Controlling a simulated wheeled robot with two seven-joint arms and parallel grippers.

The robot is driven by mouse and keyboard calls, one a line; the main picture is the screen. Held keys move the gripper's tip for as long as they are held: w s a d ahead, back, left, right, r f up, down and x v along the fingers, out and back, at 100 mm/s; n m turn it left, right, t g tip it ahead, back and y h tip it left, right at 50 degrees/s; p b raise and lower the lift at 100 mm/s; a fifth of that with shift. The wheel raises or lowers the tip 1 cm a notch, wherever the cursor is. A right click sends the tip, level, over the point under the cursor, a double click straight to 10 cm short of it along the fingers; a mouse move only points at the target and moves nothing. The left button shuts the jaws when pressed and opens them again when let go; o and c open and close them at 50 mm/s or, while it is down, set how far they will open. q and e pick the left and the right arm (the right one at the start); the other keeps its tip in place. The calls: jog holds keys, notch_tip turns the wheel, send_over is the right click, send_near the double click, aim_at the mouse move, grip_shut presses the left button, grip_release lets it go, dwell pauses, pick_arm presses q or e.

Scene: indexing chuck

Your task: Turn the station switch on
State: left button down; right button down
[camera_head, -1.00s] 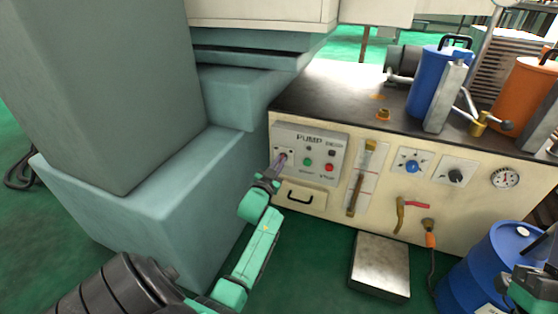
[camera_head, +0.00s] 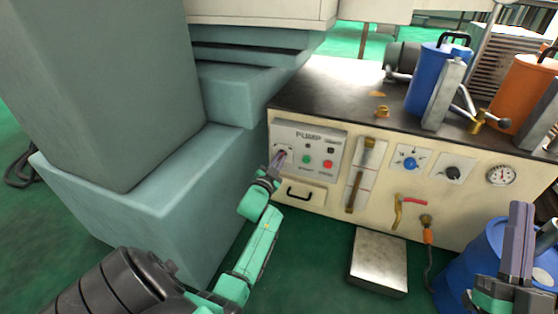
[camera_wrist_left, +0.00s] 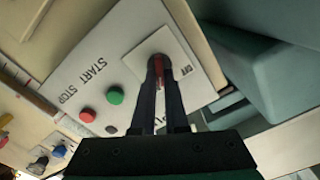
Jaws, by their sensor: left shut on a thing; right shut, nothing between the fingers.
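The pump panel (camera_head: 310,146) is a light grey plate on the front of the cream cabinet, with a green and a red button. The station switch (camera_wrist_left: 158,68) is a red lever on a white plate at the panel's left end. My left gripper (camera_head: 280,158) is at that plate. In the left wrist view its dark fingers (camera_wrist_left: 162,82) are shut on the red lever, which shows between the tips. The fingers hide part of the lever and of the plate's lettering. My right gripper (camera_head: 518,245) is shut and empty, pointing up at the lower right, well away from the panel.
A drawer handle (camera_head: 299,193) sits just below the panel. A gauge tube (camera_head: 360,176), knobs (camera_head: 410,160) and a dial (camera_head: 502,174) lie to its right. A teal machine base (camera_head: 170,205) stands close on the left. A metal step (camera_head: 379,262) and a blue drum (camera_head: 455,268) stand on the floor.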

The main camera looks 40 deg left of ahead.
pick_arm(q)
jog(key=c, duration=0.9)
grip_release()
jog(key=shift+c, duration=0.2)
jog(key=shift+s, duration=0.1)
jog(key=shift+s+d, duration=0.1)
jog(key=shift+p+v, duration=0.75)
jog(key=shift+v, duration=0.35)
pick_arm(e)
jog(key=s+a+f+m+g+h, duration=0.1)
jog(key=f+g, duration=0.2)
jog(key=f, duration=0.5)
jog(key=s+a+f+g+h+p, duration=0.1)
jog(key=f+g, duration=0.1)
jog(key=f, duration=0.6)
jog(key=s+a+f+m+g+h, duration=0.1)
jog(key=s+f+g, duration=0.15)
jog(key=f, duration=0.55)
pick_arm(q)
jog(key=p+v, duration=0.3)
jog(key=v, duration=0.9)
pick_arm(e)
jog(key=s+f+g, duration=0.5)
jog(key=s+f, duration=0.2)
jog(key=f, duration=0.1)
jog(key=shift+s+f, duration=0.25)
jog(key=shift+f, duration=0.05)
